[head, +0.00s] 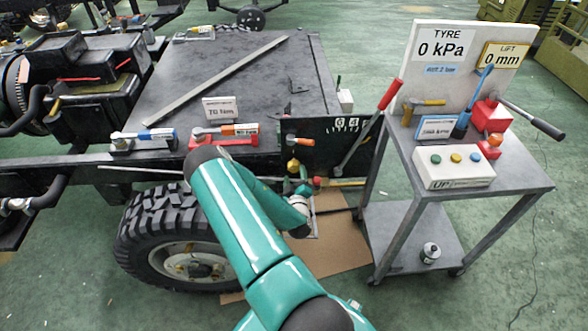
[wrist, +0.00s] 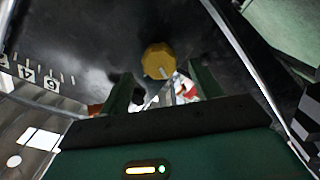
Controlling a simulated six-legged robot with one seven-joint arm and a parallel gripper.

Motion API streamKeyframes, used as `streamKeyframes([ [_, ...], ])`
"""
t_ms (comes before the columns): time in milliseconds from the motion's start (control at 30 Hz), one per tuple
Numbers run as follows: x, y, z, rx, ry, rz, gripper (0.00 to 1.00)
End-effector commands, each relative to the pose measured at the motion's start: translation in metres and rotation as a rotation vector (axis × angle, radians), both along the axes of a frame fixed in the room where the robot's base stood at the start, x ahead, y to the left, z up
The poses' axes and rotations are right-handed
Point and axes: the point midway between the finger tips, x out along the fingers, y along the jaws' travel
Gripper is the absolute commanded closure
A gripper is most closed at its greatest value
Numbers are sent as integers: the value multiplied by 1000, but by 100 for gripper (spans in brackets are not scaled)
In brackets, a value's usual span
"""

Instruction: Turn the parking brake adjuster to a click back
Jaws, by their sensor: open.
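A round yellow knob (wrist: 158,60) with a pale mark or pin on its lower edge sits on a dark panel in the wrist view; I take it for the adjuster. A small yellow part (head: 293,165) below an orange handle in the head view may be the same knob. My gripper (wrist: 165,88) is open, its two green fingers either side of the line to the knob, apart from it as far as I can tell. In the head view my arm partly hides the gripper near the panel. A long lever with a red grip (head: 390,95) rises beside the panel.
A numbered scale (head: 347,125) is on the dark panel, also in the wrist view (wrist: 30,72). A big tyre (head: 150,235) stands below. A grey cart (head: 485,180) with a button box (head: 455,182) stands right. Red-and-white parts (wrist: 185,90) show behind the fingers.

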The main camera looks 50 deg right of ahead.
Motion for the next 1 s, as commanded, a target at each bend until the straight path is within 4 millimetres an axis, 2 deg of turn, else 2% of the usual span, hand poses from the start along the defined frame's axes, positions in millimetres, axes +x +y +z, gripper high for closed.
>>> streamKeyframes([
  [200,-33,37,0,0,3,-1,36],
  [400,-52,59,0,-1,2,-1,36],
  [567,-57,65,0,-1,0,-1,36],
  [1000,-57,65,0,-2,0,0,36],
])
